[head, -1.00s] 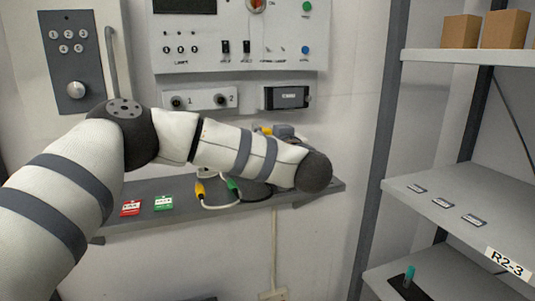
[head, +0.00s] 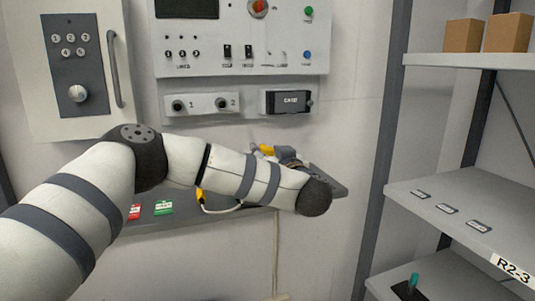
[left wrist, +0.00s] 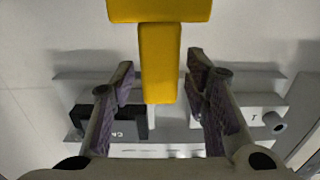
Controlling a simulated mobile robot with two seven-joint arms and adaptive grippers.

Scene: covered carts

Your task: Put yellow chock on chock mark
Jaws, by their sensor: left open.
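The yellow chock (left wrist: 160,60) fills the top middle of the left wrist view, a wide block with a narrower stem. My left gripper (left wrist: 160,78) is open, with one finger on each side of the stem. Small gaps show between stem and fingers, so it does not look gripped. In the head view, a yellow piece, seemingly the chock (head: 265,150), shows above my left forearm by the shelf. My left gripper (head: 290,157) is mostly hidden behind that forearm there. I cannot make out a chock mark. My right gripper is not in view.
A narrow grey wall shelf (head: 240,218) holds a red tag (head: 134,212), a green tag (head: 163,208) and a yellow-ended cable (head: 203,201). A control panel (head: 240,45) hangs above. A rack (head: 450,190) with boxes and labels stands at the right.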

